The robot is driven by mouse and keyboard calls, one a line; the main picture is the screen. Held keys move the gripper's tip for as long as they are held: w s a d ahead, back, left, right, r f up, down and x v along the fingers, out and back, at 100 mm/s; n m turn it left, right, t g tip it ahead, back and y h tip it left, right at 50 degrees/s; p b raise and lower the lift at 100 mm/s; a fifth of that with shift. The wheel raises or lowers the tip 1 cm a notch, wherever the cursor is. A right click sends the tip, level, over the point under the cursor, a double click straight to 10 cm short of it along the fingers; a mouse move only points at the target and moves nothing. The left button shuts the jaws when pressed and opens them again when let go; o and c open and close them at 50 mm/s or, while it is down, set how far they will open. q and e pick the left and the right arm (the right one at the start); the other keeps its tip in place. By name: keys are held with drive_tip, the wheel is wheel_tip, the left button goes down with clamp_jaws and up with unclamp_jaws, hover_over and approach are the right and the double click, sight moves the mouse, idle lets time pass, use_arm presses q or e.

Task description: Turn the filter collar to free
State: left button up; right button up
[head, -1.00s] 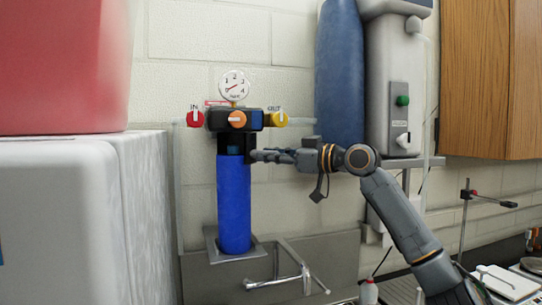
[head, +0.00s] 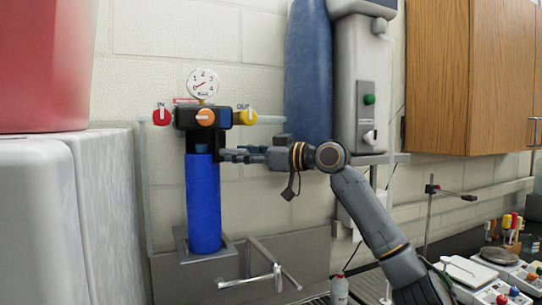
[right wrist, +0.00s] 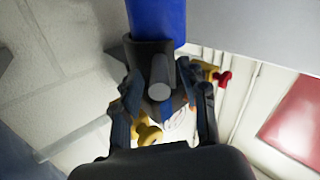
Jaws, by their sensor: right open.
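The filter is an upright blue cylinder (head: 203,205) on the wall, under a black head with an orange knob (head: 205,117). It shows at the top of the right wrist view (right wrist: 157,18). Its dark collar (right wrist: 146,52) is at the cylinder's upper end, with a grey rounded handle (right wrist: 160,77) sticking out towards my right wrist camera. My right gripper (head: 226,155) is at the collar's right side in the head view. In the right wrist view my right gripper (right wrist: 168,92) is open, its fingers on either side of the handle. Contact cannot be told. My left gripper is not in view.
A red IN knob (head: 162,115), a yellow OUT knob (head: 247,117) and a gauge (head: 202,83) surround the filter head. A tap (head: 268,278) is below. A tall blue tank (head: 308,75) and a white unit (head: 362,80) are right. A large white box (head: 55,220) stands left.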

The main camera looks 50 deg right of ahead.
drive_tip(key=s+d, duration=0.2)
drive_tip(key=s, duration=0.9)
drive_tip(key=shift+c, duration=0.9)
drive_tip(key=shift+s+f, duration=0.1)
drive_tip(key=c, duration=0.3)
drive_tip(key=a+n+b, duration=0.1)
drive_tip(key=n, duration=0.1)
drive_tip(key=a+f+n+h+b, duration=0.1)
drive_tip(key=n+b, duration=0.1)
drive_tip(key=a+n+h+b, duration=0.1)
drive_tip(key=a+n+b, duration=0.1)
drive_tip(key=n, duration=0.1)
drive_tip(key=shift+s+f, duration=0.15)
drive_tip(key=shift+s, duration=0.1)
clamp_jaws()
drive_tip(key=a+n+h+b, duration=0.2)
drive_tip(key=a+n+b, duration=0.25)
drive_tip(key=n, duration=0.25)
drive_tip(key=w+d+n+t+p, duration=0.1)
drive_tip(key=w+d+p, duration=0.2)
drive_tip(key=w+p, duration=0.6)
drive_tip(key=shift+w+d+r, duration=0.35)
drive_tip(key=shift+w+r, duration=0.1)
drive_tip(key=shift+w, duration=0.25)
